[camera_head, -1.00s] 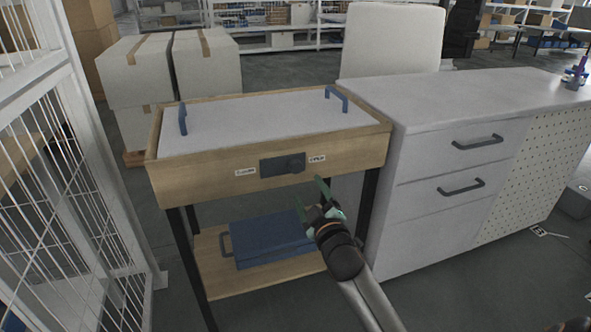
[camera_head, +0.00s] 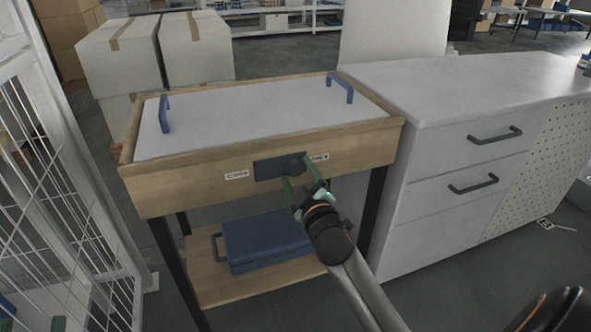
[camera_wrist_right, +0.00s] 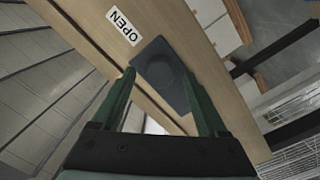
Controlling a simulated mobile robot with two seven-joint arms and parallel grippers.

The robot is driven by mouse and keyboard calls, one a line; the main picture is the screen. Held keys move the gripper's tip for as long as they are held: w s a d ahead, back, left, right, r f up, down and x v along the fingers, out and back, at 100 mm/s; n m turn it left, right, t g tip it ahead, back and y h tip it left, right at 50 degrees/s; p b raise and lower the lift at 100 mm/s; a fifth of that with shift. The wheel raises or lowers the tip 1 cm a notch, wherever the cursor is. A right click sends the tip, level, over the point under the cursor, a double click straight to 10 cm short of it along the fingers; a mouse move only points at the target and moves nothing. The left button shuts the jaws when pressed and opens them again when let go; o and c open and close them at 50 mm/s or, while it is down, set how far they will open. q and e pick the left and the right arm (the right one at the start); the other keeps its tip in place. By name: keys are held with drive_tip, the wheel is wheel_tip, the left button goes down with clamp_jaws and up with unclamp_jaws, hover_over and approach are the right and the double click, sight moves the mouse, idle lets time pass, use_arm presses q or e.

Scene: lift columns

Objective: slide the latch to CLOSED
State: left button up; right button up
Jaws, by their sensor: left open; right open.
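The latch is a dark plate (camera_head: 268,169) on the front of a wooden drawer-like tray, with a round dark knob (camera_head: 294,165) at its right end. The knob is near the right label (camera_head: 319,158), which reads OPEN in the right wrist view (camera_wrist_right: 124,27); the left label (camera_head: 237,175) is too small to read surely. My right gripper (camera_head: 299,176) is open in front of the knob. In the right wrist view its fingers lie on either side of the knob (camera_wrist_right: 163,72); contact is unclear.
The wooden table (camera_head: 150,197) has a white top with two blue handles. A blue case (camera_head: 262,240) lies on its lower shelf. A white drawer cabinet (camera_head: 450,190) stands close on the right, and a white wire cage (camera_head: 60,170) on the left.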

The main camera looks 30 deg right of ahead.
drive_tip(key=shift+w, duration=0.15)
drive_tip(key=shift+c, duration=0.3)
clamp_jaws()
idle(0.4)
idle(0.8)
